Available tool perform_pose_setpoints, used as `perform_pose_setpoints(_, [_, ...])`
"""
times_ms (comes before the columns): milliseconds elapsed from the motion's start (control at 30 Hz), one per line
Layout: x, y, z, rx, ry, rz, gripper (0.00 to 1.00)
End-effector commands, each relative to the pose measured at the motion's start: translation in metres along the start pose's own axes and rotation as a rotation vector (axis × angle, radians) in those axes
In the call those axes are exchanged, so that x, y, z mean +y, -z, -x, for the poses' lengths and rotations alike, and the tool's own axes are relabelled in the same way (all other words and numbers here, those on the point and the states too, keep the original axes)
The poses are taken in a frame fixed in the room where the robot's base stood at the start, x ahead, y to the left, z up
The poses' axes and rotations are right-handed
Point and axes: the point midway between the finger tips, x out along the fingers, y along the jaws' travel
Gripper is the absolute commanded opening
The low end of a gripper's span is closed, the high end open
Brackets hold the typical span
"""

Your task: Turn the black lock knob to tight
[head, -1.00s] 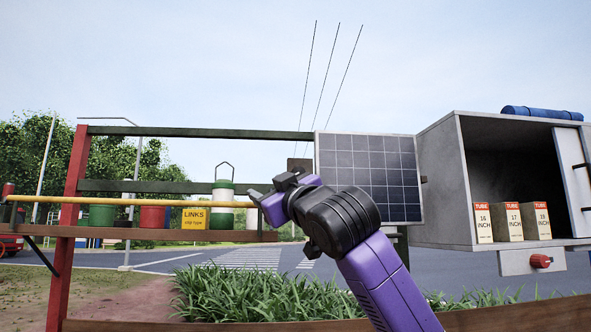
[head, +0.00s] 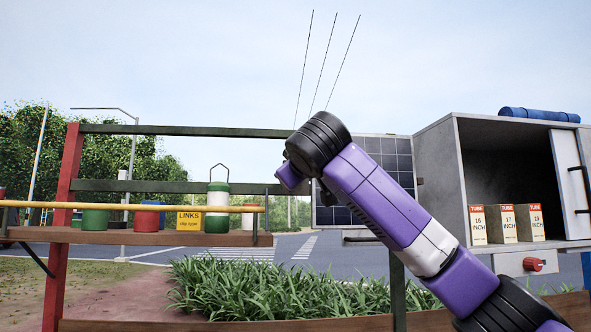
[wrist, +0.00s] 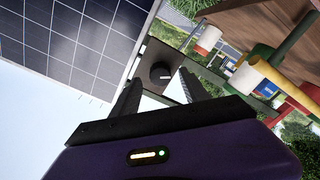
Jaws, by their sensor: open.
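The black lock knob (wrist: 160,72) shows in the wrist view, round with a pale mark that points right. It sits on a dark plate (wrist: 150,56) beside the solar panel (wrist: 85,30). My gripper (wrist: 158,80) is open, its two dark fingers pointing toward the knob, one on either side of it in the picture. I cannot tell how far the fingertips are from the knob. In the head view my arm covers part of the solar panel (head: 390,150) and hides the knob; my gripper's fingers do not show there.
On the left a wooden shelf (head: 150,238) behind a yellow bar (head: 120,207) holds several canisters. On the right a grey cabinet (head: 430,150) holds several tube boxes (head: 502,223), with a red knob (head: 533,265) below. A dark rail (head: 200,130) runs across the back.

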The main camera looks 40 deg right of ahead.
Motion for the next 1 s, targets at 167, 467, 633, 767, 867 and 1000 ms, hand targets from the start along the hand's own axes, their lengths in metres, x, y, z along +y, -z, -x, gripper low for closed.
perform_pose_setpoints(167, [0.001,0.001,-0.017,-0.001,0.000,-0.001,0.53])
perform_pose_setpoints(467, [-0.001,0.000,-0.020,0.002,0.001,-0.001,0.53])
perform_pose_setpoints(633, [-0.001,0.000,-0.020,0.002,0.001,-0.001,0.25])
perform_pose_setpoints(767, [-0.001,0.000,-0.020,0.002,0.001,-0.001,0.00])
perform_pose_setpoints(867, [-0.001,0.000,-0.020,0.001,0.001,-0.001,0.00])
perform_pose_setpoints(1000, [-0.002,-0.001,-0.020,0.001,0.002,-0.013,0.00])
